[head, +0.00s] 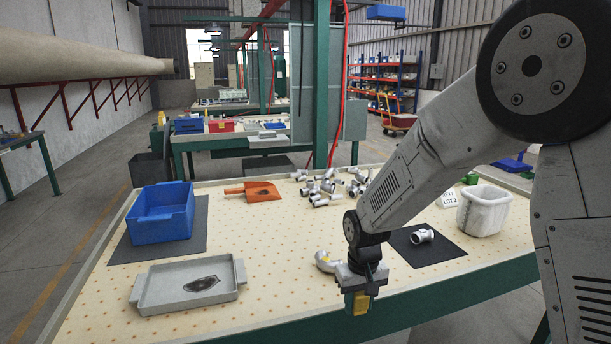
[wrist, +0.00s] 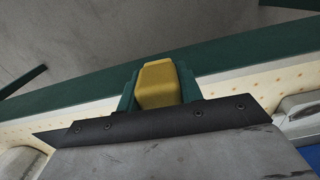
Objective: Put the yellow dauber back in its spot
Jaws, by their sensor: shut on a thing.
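The yellow dauber (head: 361,304) is between the fingers of my gripper (head: 357,299), over the front edge of the worktable. In the wrist view the dauber (wrist: 157,82) shows as a blunt yellow block with a green finger of my gripper (wrist: 157,95) on each side. My gripper is shut on it and points down. The dauber's lower end looks clear of the table. Its own spot cannot be made out for sure; small green items (head: 470,178) stand at the table's back right, partly hidden by my arm.
A grey metal elbow (head: 327,262) lies just behind my gripper. A grey tray (head: 236,290), a blue bin (head: 160,215) and an orange scoop (head: 252,192) are to the left. A dark mat (head: 455,252) with a casting and a white basket (head: 484,209) are right. Castings (head: 322,187) pile behind.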

